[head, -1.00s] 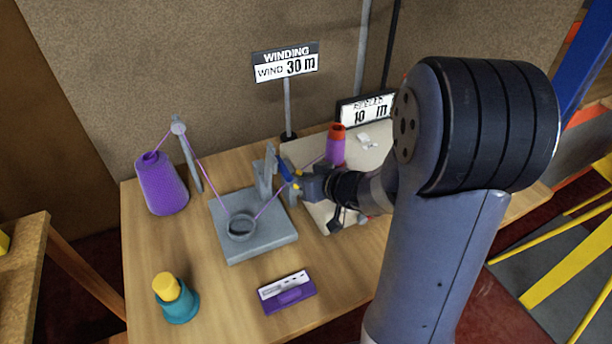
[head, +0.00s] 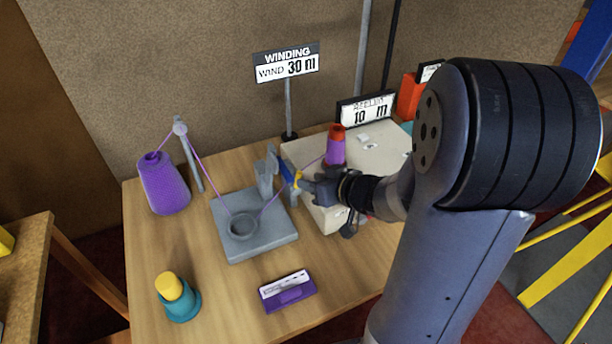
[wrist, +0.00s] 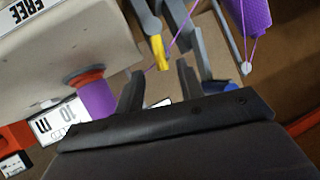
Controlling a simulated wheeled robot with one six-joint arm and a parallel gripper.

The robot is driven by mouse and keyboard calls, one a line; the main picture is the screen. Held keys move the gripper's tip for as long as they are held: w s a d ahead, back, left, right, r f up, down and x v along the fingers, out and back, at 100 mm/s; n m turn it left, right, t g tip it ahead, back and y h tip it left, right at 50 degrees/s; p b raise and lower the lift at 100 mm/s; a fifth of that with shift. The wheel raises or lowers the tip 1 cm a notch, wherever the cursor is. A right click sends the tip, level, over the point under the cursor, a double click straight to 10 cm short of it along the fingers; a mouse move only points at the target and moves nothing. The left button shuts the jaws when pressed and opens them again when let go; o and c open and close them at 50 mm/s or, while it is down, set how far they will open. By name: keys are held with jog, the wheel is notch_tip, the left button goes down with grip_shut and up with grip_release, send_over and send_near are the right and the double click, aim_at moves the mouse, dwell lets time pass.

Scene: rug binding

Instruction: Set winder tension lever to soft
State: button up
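The winder (head: 255,245) is a grey base with a round cup and an upright bracket on the wooden table. A small lever with a blue arm (head: 286,172) and yellow tip (head: 298,178) stands at its right side. In the wrist view the yellow tip (wrist: 160,52) lies just beyond and between my fingertips. My gripper (head: 306,182) is open, with its two dark fingers apart (wrist: 159,72) and nothing seen between them. I cannot read the lever's setting. Purple yarn runs from a purple cone (head: 163,185) over a guide arm to the winder.
A cream box (head: 375,155) carrying a purple cone with a red top (head: 336,146) stands right of the winder. Signs (head: 287,65) and (head: 366,110) rise behind.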

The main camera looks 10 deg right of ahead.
jog(key=p+v, duration=0.2)
jog(key=v, duration=0.5)
jog(key=shift+f, duration=0.15)
